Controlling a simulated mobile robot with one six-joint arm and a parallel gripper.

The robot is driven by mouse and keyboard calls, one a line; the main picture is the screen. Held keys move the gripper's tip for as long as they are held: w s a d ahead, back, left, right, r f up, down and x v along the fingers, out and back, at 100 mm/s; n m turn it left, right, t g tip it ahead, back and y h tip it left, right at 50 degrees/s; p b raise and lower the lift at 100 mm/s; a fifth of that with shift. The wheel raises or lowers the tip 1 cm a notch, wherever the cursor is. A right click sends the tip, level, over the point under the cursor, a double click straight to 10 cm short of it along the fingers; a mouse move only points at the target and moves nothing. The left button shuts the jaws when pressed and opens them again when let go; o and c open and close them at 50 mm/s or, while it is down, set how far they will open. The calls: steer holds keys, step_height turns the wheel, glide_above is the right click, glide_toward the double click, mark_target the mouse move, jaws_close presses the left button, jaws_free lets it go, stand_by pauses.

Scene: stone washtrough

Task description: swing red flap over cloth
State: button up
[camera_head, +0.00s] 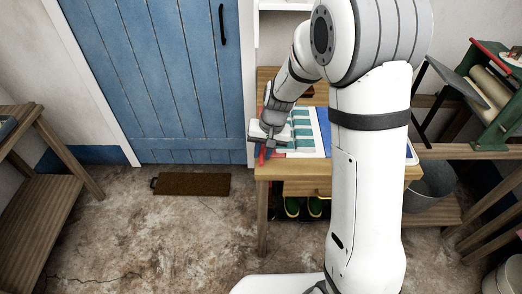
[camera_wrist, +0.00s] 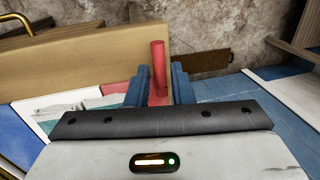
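The cloth (camera_head: 302,128), white with teal bands, lies flat on the wooden table beside a blue panel (camera_head: 324,130). In the wrist view a strip of white and teal (camera_wrist: 72,104) shows left of my fingers. A red piece (camera_wrist: 158,58), likely part of the red flap, shows as a narrow bar between my blue fingers. My gripper (camera_wrist: 160,84) is low at the table's left edge, also seen in the head view (camera_head: 266,143). Its fingers stand apart with red filling most of the gap; whether they press on it is unclear. My wrist hides most of the flap.
The wooden table (camera_head: 290,170) has an open shelf with green boots (camera_head: 292,206) below. A green mangle (camera_head: 495,100) and grey bucket (camera_head: 430,185) are at right. A brown mat (camera_head: 191,184) lies before the blue door (camera_head: 165,80).

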jaws_close()
steer(key=shift+a, duration=0.1)
steer(key=shift+a+b, duration=0.1)
steer(key=shift+b, duration=0.25)
